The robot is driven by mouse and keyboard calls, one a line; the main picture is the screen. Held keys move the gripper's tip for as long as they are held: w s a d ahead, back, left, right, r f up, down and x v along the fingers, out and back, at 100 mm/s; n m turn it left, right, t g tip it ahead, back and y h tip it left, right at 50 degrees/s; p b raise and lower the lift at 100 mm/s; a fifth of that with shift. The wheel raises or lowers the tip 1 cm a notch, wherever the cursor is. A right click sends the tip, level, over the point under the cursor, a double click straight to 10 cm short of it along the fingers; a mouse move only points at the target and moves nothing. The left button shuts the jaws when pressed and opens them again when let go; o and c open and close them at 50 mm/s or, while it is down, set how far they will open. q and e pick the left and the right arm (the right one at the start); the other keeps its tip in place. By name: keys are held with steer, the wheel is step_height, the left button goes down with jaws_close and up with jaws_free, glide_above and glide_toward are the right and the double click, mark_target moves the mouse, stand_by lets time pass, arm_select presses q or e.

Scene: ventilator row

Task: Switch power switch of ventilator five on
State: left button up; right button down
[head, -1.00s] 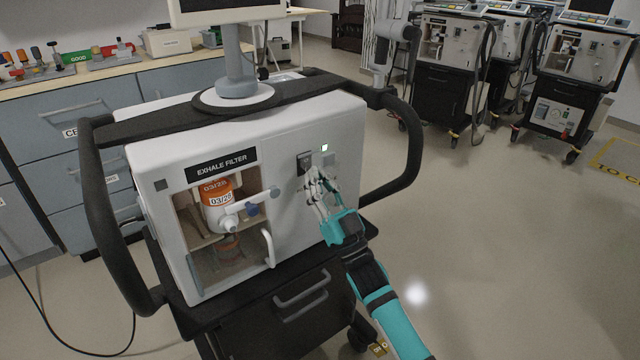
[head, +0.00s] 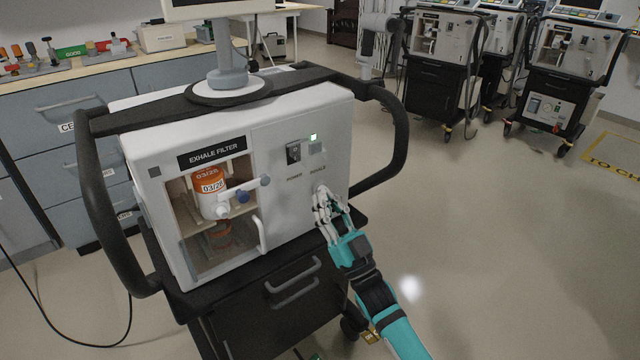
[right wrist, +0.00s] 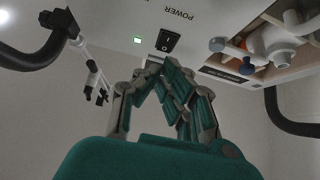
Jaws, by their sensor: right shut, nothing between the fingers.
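The ventilator (head: 282,215) stands close in front of me, a white box on a black cart. Its black power switch (head: 293,153) is on the front panel, right of the exhale filter window, with a lit green light (head: 313,137) beside it. The switch also shows in the right wrist view (right wrist: 167,41), above the fingertips, with the word POWER next to it. My right gripper (head: 322,192) is shut and empty, in front of the panel below the switch and apart from it. My left gripper is not in view.
The filter compartment (head: 213,240) holds an orange and white canister (head: 210,192). Curved black handles (head: 393,150) flank the ventilator. More ventilators (head: 570,60) stand at the back right, and a workbench (head: 85,88) at the back left.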

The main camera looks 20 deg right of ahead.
steer(key=shift+w+f+v, duration=0.1)
steer(key=shift+v, duration=1.25)
steer(key=shift+w+f+v, duration=0.1)
steer(key=shift+f+v, duration=0.05)
steer(key=shift+v, duration=1.2)
steer(key=shift+a, duration=0.1)
